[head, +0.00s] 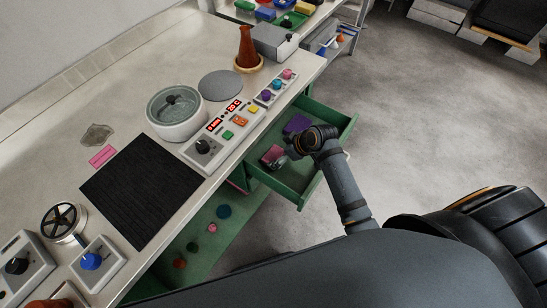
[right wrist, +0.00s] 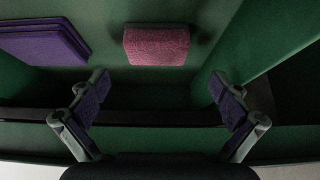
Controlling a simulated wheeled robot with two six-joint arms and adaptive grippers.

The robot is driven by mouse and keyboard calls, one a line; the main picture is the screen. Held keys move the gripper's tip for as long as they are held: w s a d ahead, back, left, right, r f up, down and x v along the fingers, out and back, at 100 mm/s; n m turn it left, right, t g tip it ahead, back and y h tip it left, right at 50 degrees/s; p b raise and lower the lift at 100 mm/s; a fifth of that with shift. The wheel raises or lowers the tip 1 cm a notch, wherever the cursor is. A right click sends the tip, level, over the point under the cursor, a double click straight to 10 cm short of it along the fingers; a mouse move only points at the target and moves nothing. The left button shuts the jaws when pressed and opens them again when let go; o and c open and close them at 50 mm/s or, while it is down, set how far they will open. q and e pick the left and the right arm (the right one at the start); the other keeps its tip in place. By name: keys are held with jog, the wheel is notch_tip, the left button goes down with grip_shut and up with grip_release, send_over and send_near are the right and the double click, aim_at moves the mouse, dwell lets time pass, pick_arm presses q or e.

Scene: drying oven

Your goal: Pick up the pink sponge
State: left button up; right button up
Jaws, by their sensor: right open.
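The pink sponge (head: 273,155) lies in the open green drawer, partly hidden by my right gripper in the head view. In the right wrist view the pink sponge (right wrist: 156,45) rests on the drawer floor, ahead of and between the fingers. My right gripper (right wrist: 160,95) is open and empty, with its purple-padded fingers spread wide at the drawer. In the head view my right gripper (head: 284,157) reaches over the drawer beside the sponge. My left gripper is not in view.
The green drawer (head: 342,124) stands open below the counter. A purple block (head: 297,124) lies in it, and shows left of the sponge in the wrist view (right wrist: 40,42).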

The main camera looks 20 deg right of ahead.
aim_at(274, 155)
jog(key=x, duration=0.6)
jog(key=shift+w+d+f, duration=0.1)
jog(key=shift+w+f, duration=0.15)
jog(key=shift+f, duration=0.1)
jog(key=shift+s+r, duration=0.1)
jog(key=c, duration=0.8)
